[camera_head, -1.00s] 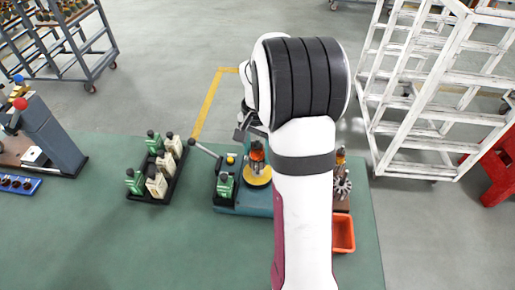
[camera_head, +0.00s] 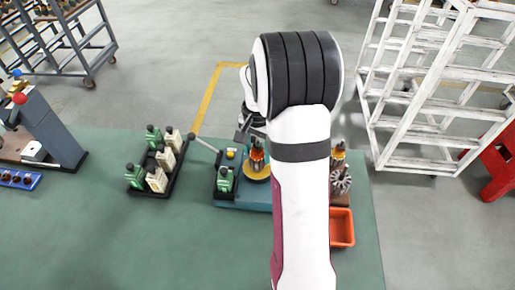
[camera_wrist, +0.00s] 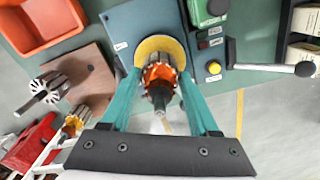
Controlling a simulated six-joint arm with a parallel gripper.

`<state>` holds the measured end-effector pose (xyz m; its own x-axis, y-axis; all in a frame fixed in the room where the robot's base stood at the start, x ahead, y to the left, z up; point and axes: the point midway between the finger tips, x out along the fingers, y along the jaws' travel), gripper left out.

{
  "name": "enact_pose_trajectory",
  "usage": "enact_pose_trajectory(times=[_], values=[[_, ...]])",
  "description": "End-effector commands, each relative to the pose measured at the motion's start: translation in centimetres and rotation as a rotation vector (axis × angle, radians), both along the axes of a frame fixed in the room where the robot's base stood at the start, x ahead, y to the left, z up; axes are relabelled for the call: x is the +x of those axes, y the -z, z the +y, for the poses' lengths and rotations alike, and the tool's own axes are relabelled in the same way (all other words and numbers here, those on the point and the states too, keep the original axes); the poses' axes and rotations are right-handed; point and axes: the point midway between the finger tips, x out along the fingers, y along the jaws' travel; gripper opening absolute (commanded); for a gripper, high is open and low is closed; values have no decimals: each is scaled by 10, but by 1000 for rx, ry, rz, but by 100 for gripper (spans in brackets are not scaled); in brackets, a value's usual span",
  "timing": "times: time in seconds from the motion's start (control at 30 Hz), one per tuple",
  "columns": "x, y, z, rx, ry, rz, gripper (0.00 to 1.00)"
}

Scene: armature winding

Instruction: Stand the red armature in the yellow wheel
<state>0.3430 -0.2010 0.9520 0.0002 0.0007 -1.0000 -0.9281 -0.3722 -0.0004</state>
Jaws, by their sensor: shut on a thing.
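The red armature (camera_wrist: 160,79), orange-red with a dark shaft, is between the teal fingers of my gripper (camera_wrist: 160,76) in the wrist view. My gripper is shut on it. The yellow wheel (camera_wrist: 147,46) lies directly behind the armature, on the blue machine base. In the head view the armature (camera_head: 257,157) looks upright over the yellow wheel (camera_head: 257,177), its lower end meeting the disc. I cannot tell how deep it sits. My arm hides part of the wheel and most of my gripper in that view.
A lever (camera_wrist: 270,68), a yellow button (camera_wrist: 214,68) and a green bottle stand beside the wheel. A brown board (camera_wrist: 92,68) holds a grey slotted core and another armature. An orange bin (camera_head: 341,228) is at right, a black tray of bottles (camera_head: 155,182) at left.

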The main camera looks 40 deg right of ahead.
Motion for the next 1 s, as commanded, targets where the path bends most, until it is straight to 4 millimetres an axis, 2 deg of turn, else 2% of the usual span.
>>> enact_pose_trajectory(times=[0.27,0.3,0.5,1.0], values=[[0,0,0,-1,0,-1,0],[0,0,0,-1,0,-1,63],[0,0,0,-1,0,0,96],[0,0,0,0,0,0,96]])
